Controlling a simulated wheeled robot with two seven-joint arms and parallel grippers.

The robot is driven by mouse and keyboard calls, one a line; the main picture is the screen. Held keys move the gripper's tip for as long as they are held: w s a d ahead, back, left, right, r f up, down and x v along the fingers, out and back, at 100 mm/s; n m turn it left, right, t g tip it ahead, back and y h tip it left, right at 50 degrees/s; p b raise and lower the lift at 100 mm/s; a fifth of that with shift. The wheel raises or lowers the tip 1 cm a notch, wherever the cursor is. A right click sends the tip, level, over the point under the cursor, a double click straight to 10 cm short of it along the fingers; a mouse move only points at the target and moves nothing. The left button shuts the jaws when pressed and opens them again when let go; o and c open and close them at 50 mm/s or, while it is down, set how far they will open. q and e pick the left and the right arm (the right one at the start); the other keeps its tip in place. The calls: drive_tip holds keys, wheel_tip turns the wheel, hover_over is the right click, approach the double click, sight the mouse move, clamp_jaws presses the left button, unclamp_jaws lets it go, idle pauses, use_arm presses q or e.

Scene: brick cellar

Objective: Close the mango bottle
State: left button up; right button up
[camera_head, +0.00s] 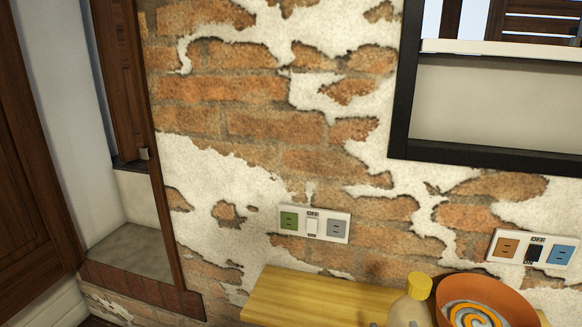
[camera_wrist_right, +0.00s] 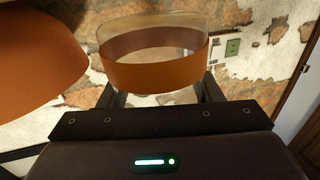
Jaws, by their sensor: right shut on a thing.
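The mango bottle (camera_head: 406,309) is pale with a yellow cap (camera_head: 419,285) on top. It shows at the bottom edge of the head view, beside the orange bowl, and its lower part is cut off. Whether the cap is fully seated I cannot tell. In the right wrist view, my right gripper (camera_wrist_right: 160,95) is shut around a clear, round body with an orange band (camera_wrist_right: 155,72), which seems to be the bottle. My left gripper is not in view.
A wooden surface (camera_head: 300,297) is bare left of the bottle. A brick wall with sockets (camera_head: 314,224) stands behind.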

drive_tip(key=shift+a, duration=0.1)
drive_tip(key=s+a+f+n+g+y, duration=0.2)
drive_tip(key=a+n+g+y, duration=0.2)
drive_tip(key=a+n+y, duration=0.4)
drive_tip(key=a+y, duration=0.3)
drive_tip(key=a, duration=0.3)
drive_tip(key=shift+y, duration=0.3)
